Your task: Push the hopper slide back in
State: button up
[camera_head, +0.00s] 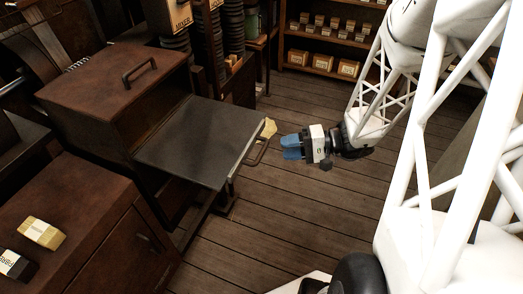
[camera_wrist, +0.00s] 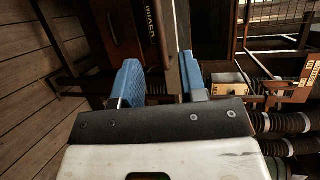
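The hopper slide (camera_head: 200,142) is a flat dark plate with a pale front edge, standing out to the right from a brown cabinet (camera_head: 115,75) in the head view. A dark bar handle (camera_head: 261,152) is on its front edge. My gripper (camera_head: 282,147) is just right of the handle, its blue fingers pointing left toward it, with a small gap between. In the wrist view my gripper (camera_wrist: 160,80) has its two blue fingers apart. A thin pale upright edge shows between them, perhaps the slide seen edge-on. No grip on the handle is visible.
A brown cabinet (camera_head: 90,225) with small boxes on top stands at the front left. A yellowish item (camera_head: 269,128) lies behind the handle. Shelves (camera_head: 325,50) with small boxes stand at the back. The wooden floor (camera_head: 300,205) around my gripper is clear.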

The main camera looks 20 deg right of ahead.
aim_at(262, 150)
jog(key=shift+w+a, duration=0.1)
jog(key=shift+a, duration=0.05)
jog(key=shift+x, duration=3.75)
grip_shut()
